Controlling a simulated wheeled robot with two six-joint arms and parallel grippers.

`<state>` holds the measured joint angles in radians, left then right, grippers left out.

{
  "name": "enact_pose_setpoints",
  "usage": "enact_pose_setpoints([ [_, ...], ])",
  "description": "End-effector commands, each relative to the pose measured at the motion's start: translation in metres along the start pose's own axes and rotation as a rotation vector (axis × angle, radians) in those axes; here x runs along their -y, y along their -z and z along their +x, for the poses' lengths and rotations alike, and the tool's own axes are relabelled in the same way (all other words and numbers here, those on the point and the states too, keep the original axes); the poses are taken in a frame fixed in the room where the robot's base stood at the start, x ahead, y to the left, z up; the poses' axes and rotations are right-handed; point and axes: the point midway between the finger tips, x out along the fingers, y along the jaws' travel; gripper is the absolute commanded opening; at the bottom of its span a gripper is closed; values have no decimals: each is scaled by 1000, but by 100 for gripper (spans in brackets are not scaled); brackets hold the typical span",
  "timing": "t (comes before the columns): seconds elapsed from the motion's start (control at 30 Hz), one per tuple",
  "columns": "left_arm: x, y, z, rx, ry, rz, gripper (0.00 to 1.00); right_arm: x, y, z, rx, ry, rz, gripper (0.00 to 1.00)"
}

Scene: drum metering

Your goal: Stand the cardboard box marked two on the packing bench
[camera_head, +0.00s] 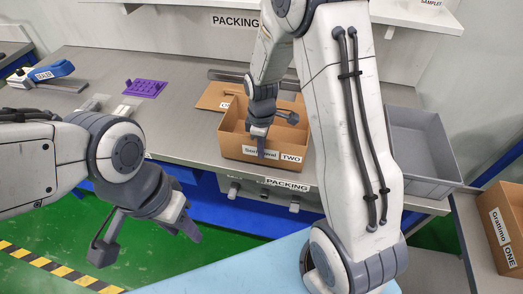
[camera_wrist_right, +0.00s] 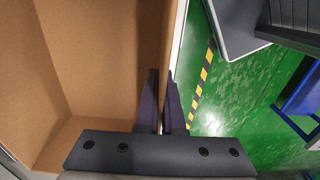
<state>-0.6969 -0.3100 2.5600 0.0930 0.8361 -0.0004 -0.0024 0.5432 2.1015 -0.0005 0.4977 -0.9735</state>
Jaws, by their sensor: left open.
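The open-topped cardboard box marked TWO (camera_head: 236,146) is upright at the front edge of the packing bench (camera_head: 185,135). I cannot tell whether its base fully touches the bench top. My right gripper (camera_head: 262,146) points down at the box's front wall. In the right wrist view, its two fingers (camera_wrist_right: 164,105) straddle the cardboard wall (camera_wrist_right: 148,40) closely, one inside and one outside. The box looks empty where I can see into it. My left gripper (camera_head: 148,246) is open and empty, left of the box and in front of the bench.
A purple part (camera_head: 145,88) and a blue-handled tool (camera_head: 52,71) lie on the bench's left side. A grey bin (camera_head: 420,150) stands at right. Another cardboard box marked ONE (camera_head: 500,228) is at the far right. The bench left of the box has free room.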

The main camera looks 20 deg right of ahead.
Motion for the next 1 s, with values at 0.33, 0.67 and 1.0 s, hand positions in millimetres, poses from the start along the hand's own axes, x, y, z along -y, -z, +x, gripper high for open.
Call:
enact_pose_setpoints([
  [0.33,0,0,-3,0,0,0,45,0,0,14,-1,-2,0,0],
  [0.67,0,0,-1,0,0,0,45,0,0,18,-1,-1,0,35],
  [1.0,0,0,-4,0,0,0,45,-1,0,11,-1,-2,0,35],
])
